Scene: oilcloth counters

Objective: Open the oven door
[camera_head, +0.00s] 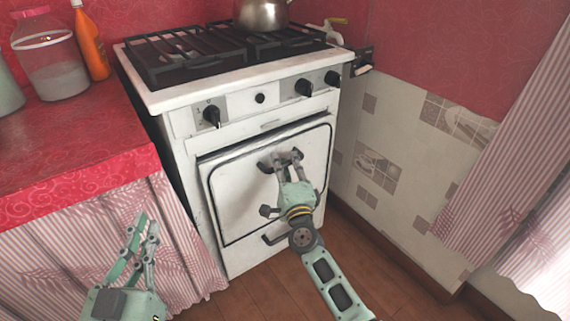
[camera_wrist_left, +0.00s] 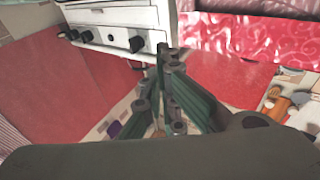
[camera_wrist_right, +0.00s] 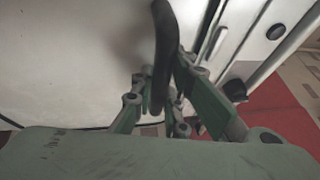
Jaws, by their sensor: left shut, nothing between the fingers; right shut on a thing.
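The white oven door (camera_head: 240,199) is on the front of the stove, under the knob panel. A thin dark gap shows along its top and left edges; I cannot tell whether it stands slightly ajar. My right gripper (camera_head: 285,160) is at the door's dark handle (camera_head: 266,166). In the right wrist view its fingers are shut around the black curved handle (camera_wrist_right: 165,50). My left gripper (camera_head: 146,232) is shut and empty in front of the striped curtain, away from the stove. It also shows in the left wrist view (camera_wrist_left: 162,75).
A metal kettle (camera_head: 262,14) stands on the stove top. Black knobs (camera_head: 212,115) line the panel above the door. A lower handle (camera_head: 283,234) sits below it. A red counter (camera_head: 70,150) with jars and an orange bottle (camera_head: 90,45) is at left. The floor (camera_head: 385,270) at right is clear.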

